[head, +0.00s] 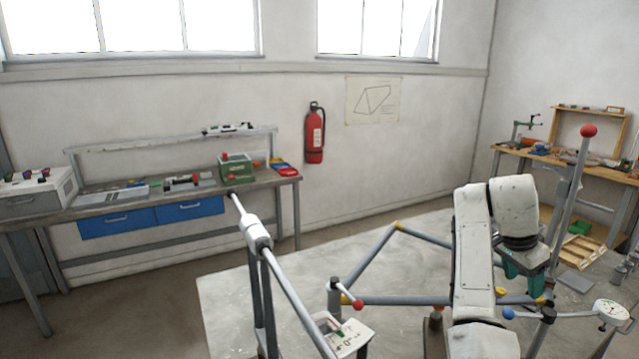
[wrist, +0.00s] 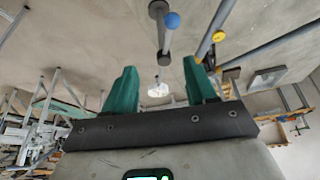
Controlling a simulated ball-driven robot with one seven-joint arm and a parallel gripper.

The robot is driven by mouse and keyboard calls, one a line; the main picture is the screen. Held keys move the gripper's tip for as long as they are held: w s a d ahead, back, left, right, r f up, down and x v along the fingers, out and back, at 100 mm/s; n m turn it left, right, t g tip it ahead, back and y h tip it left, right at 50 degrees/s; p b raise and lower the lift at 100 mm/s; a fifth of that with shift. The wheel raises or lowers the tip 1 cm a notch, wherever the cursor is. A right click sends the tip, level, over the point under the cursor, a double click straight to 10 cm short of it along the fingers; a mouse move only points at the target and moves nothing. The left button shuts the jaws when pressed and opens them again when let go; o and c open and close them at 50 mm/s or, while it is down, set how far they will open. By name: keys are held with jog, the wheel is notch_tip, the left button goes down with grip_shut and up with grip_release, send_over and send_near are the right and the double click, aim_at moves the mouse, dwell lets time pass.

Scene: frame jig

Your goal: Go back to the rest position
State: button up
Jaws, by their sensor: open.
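My gripper (head: 525,268) is at the right of the head view, at the end of my white arm, near the frame jig. In the wrist view its two green fingers (wrist: 163,92) stand well apart with nothing between them. The jig holds grey tubes (head: 397,300) with yellow joints above a pale grey table. A rod with a blue ball (head: 508,313) lies just below my gripper in the head view; a blue ball also shows beyond the fingers in the wrist view (wrist: 172,20). My arm hides part of the jig.
A tall post with a red ball (head: 588,131) rises right of my arm. A round white dial (head: 612,311) is at the lower right. A grey stand arm with a white collar (head: 257,233) is in front. Benches stand at left (head: 180,197) and right (head: 590,170).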

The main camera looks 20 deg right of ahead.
jog(key=s+a+f+n+t, duration=0.35)
jog(key=a+f+n, duration=0.65)
jog(key=a+f, duration=0.55)
jog(key=s+a+f+n+t+y, duration=0.1)
jog(key=s+a+f+n+y, duration=0.15)
jog(key=s+a+n, duration=0.55)
jog(key=s+a+f+n+t+y, duration=0.25)
jog(key=s+a, duration=0.25)
jog(key=a, duration=0.6)
jog(key=s+d+f+g+b, duration=0.1)
jog(key=s+f+g+b, duration=0.1)
jog(key=s+f+b, duration=0.3)
jog(key=s+f+m+g+b, duration=0.1)
jog(key=s+f+g+b, duration=0.2)
jog(key=f, duration=0.8)
jog(key=shift+s+d+f+b, duration=0.15)
jog(key=shift+s+d+b, duration=0.2)
jog(key=shift+s+b, duration=0.65)
